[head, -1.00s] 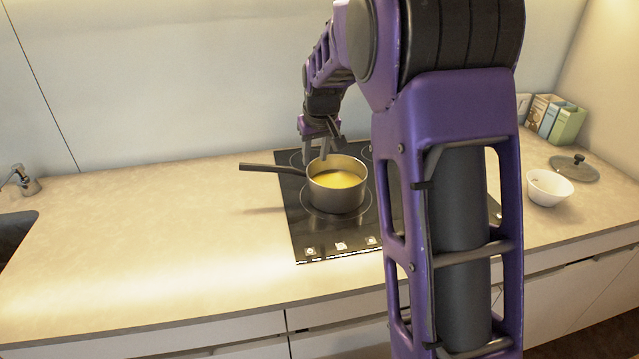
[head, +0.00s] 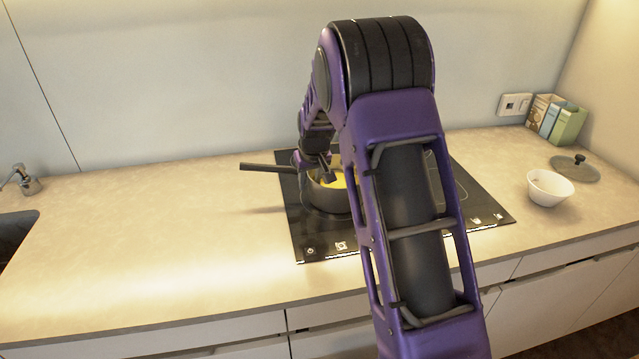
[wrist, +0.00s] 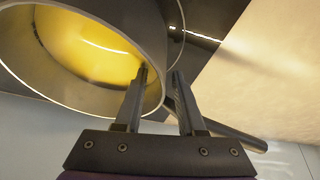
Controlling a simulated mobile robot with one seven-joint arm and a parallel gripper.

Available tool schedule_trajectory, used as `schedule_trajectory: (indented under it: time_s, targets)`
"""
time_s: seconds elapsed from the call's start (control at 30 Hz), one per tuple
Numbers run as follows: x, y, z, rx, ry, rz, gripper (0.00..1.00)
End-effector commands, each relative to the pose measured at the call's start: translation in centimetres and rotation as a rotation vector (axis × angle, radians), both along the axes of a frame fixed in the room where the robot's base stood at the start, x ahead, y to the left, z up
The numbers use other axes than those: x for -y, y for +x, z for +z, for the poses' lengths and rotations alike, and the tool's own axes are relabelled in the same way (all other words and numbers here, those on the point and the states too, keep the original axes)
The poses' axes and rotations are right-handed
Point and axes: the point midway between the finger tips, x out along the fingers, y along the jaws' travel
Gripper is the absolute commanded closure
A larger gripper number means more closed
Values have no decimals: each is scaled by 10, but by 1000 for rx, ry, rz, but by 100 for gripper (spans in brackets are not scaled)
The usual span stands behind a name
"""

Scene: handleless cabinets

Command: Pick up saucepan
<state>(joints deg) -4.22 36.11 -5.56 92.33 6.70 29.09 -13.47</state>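The saucepan (head: 328,199) is a dark grey pan with yellow contents, upright on the black cooktop. Its long handle (head: 268,167) points left in the head view; my arm hides the pan's right part. My gripper (wrist: 160,76) is at the pan's rim on the handle side. In the wrist view, the left finger overlaps the pan opening (wrist: 85,55) and the right finger is outside the wall, near the handle (wrist: 232,133). A gap shows between the fingers, with the rim passing through it. I cannot tell whether either finger touches the pan.
The cooktop (head: 310,235) lies in a beige counter (head: 150,230) with clear room to the left. A white bowl (head: 549,188), a dark lid (head: 575,170) and several upright boxes or books (head: 556,120) are at the right. A sink (head: 12,228) is at far left.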

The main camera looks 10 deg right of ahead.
Motion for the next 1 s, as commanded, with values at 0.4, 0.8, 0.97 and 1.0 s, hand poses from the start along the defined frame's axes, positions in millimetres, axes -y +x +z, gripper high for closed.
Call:
schedule_trajectory:
  time_s: [0.4, 0.8, 0.97, 1.0]
  targets:
    - [0, 0, 1, 0, 0, 0, 100]
    - [0, 0, 1, 0, 1, 1, 100]
    - [-1, 0, 1, 0, 1, 1, 100]
    - [-1, 0, 1, 0, 1, 1, 100]
